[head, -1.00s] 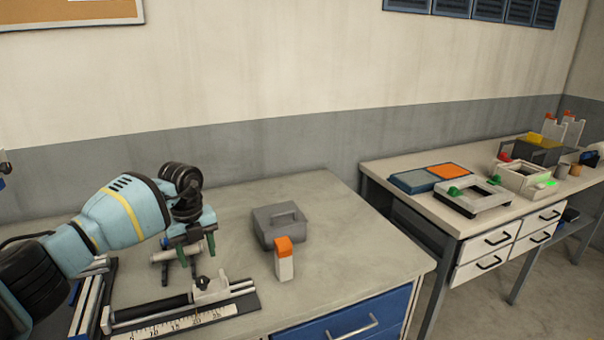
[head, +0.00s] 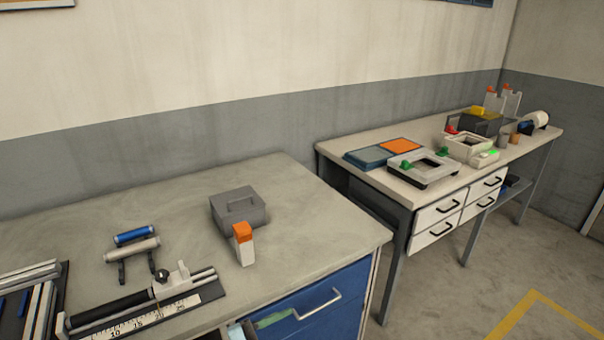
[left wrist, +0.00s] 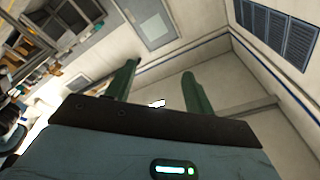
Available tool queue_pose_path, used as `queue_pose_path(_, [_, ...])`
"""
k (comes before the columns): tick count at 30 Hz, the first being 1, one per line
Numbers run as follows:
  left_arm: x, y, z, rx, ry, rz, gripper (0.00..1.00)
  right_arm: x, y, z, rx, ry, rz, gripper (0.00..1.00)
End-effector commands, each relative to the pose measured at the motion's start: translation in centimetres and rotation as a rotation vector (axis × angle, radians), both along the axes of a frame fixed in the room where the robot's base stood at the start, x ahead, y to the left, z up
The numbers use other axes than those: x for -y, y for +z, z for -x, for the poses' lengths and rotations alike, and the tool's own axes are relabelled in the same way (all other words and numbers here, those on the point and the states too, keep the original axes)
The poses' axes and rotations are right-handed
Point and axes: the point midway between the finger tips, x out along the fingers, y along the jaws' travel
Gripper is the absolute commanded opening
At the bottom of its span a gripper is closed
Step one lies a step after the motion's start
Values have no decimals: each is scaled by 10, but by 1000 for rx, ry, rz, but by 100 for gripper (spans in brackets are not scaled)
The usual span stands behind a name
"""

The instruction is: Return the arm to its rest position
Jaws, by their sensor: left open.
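My left gripper (left wrist: 158,90) shows in the left wrist view with its two green fingers apart and nothing between them. It faces the upper walls of the room, clear of any table. No part of either arm shows in the head view now. My right gripper is in neither view.
A second table (head: 340,150) with several devices stands at right, beyond a floor gap.

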Motion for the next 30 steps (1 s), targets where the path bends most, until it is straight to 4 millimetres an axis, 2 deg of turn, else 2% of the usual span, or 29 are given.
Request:
queue_pose_path(5, [-33, -30, 19, -205, 299, 152, 53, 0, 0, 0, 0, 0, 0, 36])
queue_pose_path(10, [-80, -76, 51, -447, 574, 211, 53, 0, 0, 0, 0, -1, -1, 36])
queue_pose_path(14, [-116, -120, 94, -662, 763, 211, 53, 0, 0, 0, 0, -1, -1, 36])
queue_pose_path(18, [-148, -159, 151, -885, 918, 182, 53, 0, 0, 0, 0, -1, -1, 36])
queue_pose_path(21, [-163, -178, 187, -1010, 986, 156, 53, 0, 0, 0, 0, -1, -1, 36])
queue_pose_path(24, [-171, -188, 212, -1091, 1022, 137, 53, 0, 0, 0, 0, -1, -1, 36])
queue_pose_path(27, [-175, -192, 224, -1132, 1039, 128, 53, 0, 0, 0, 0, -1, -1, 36])
queue_pose_path(30, [-175, -193, 226, -1140, 1042, 126, 53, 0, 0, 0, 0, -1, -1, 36])
